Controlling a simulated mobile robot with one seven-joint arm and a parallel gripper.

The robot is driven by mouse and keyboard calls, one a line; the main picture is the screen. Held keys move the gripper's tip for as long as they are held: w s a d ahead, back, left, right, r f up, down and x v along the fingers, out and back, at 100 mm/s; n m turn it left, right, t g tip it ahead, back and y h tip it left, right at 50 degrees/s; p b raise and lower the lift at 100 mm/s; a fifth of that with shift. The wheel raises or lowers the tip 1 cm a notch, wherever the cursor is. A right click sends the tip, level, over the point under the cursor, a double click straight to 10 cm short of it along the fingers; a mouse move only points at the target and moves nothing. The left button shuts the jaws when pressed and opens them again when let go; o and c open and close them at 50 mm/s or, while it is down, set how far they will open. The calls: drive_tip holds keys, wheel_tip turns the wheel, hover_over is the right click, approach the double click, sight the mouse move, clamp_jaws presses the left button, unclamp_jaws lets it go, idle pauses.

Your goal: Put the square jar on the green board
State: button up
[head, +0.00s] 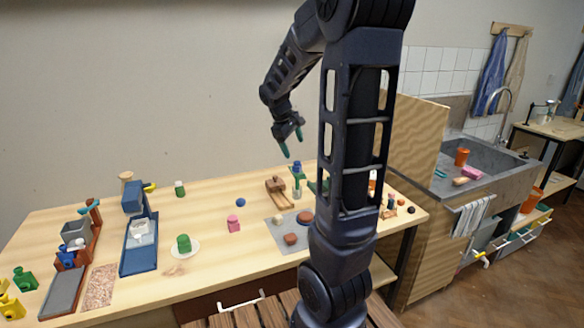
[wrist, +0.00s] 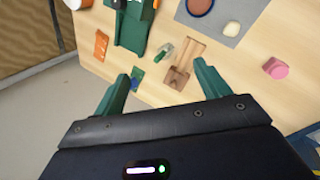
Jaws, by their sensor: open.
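My gripper (head: 291,142) is open and empty, high above the back of the wooden table. Its two green fingers also show in the wrist view (wrist: 160,74). A dark green board-like piece (wrist: 130,38) shows at the top of the wrist view, with grey-green parts on it; in the head view my arm mostly hides it. I cannot tell which piece is the square jar. Small lidded pieces are a pink one (head: 233,224), also in the wrist view (wrist: 276,68), a green one (head: 184,243) on a white plate, and another green one (head: 179,188) farther back.
A brown wooden piece (head: 275,187) and a grey slab (head: 278,236) with round pieces lie mid-table. A blue tray-like stand (head: 139,248) and other tools crowd the left. A sink (head: 484,160) stands right. Bare table lies around the pink piece.

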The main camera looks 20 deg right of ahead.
drive_tip(key=s+a+r+m+t+y, duration=0.1)
drive_tip(key=s+a+m, duration=0.1)
drive_tip(key=s, duration=0.6)
drive_tip(key=s+a+r+m+t+y, duration=0.1)
drive_tip(key=s+a+m, duration=0.1)
drive_tip(key=s+a, duration=0.3)
drive_tip(key=s+a+r+m+t+y, duration=0.1)
drive_tip(key=s+a+r+m+y, duration=0.1)
drive_tip(key=s, duration=0.9)
drive_tip(key=shift+s+a, duration=0.2)
drive_tip(key=shift+a, duration=0.55)
